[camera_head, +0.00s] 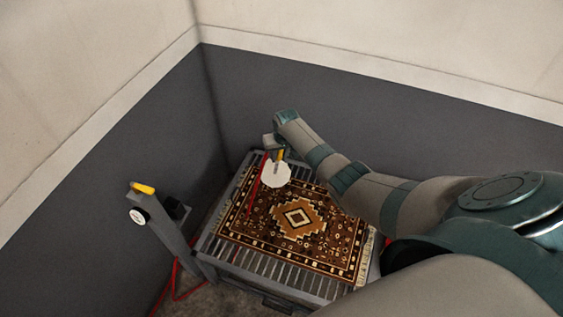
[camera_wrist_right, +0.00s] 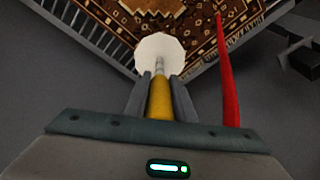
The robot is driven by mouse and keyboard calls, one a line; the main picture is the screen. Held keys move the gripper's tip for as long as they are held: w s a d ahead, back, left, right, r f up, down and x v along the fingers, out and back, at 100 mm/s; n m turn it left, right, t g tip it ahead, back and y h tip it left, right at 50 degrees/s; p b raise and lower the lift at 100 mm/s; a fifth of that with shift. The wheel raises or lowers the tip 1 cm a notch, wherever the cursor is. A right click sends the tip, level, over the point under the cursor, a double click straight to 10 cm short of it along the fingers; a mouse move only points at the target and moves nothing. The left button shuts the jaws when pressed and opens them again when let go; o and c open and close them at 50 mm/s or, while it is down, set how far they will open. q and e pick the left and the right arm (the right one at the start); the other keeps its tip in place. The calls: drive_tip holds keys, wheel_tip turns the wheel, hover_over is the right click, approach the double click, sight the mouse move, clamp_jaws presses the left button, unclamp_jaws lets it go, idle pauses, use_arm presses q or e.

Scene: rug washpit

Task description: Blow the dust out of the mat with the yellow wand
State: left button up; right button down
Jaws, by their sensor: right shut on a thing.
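The mat (camera_head: 298,219) is a brown, orange and cream patterned rug with fringed ends. It lies flat on a grey slatted rack (camera_head: 262,268); it also shows at the top of the right wrist view (camera_wrist_right: 203,22). My right gripper (camera_head: 276,148) is over the mat's far left corner, shut on the yellow wand (camera_wrist_right: 160,98). The wand has a pale metal tip with a white round shape (camera_head: 276,174) at its end, over the mat. This shape hides part of the mat. I cannot tell whether the wand touches the mat. My left gripper is out of view.
A grey post (camera_head: 166,232) with a yellow-topped part (camera_head: 144,188) and a white dial (camera_head: 138,217) stands left of the rack. A red hose (camera_wrist_right: 228,75) runs beside the wand; red hose also lies near the post. Grey walls close in behind.

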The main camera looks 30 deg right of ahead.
drive_tip(key=shift+w+a, duration=0.25)
drive_tip(key=shift+w, duration=0.05)
drive_tip(key=shift+r, duration=0.1)
